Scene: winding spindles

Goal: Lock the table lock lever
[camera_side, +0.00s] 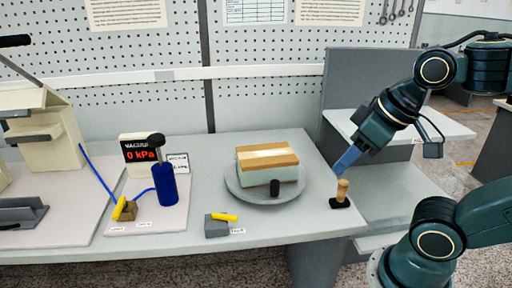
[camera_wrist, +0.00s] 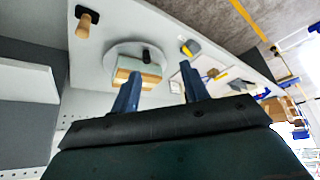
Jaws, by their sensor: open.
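The table lock lever is a yellow bar (camera_side: 224,217) on a small grey block (camera_side: 216,228) at the table's front edge, left of the round grey turntable (camera_side: 240,190). The lever also shows in the wrist view (camera_wrist: 186,48), beyond my fingers. A pale green block with a wood and cream top (camera_side: 268,163) sits on the turntable, with a black knob (camera_side: 275,187) at its front. My gripper (camera_side: 345,163) is well to the right of the lever, above the table's right end. In the wrist view its two blue fingers (camera_wrist: 161,70) are apart, with nothing between them.
A wooden-handled tool on a black base (camera_side: 341,193) stands just below my gripper. Left of the lever are a blue cylinder with a black knob (camera_side: 165,187), a yellow-handled valve (camera_side: 125,210) and a display reading 0 kPa (camera_side: 141,154). A pegboard (camera_side: 270,100) stands behind.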

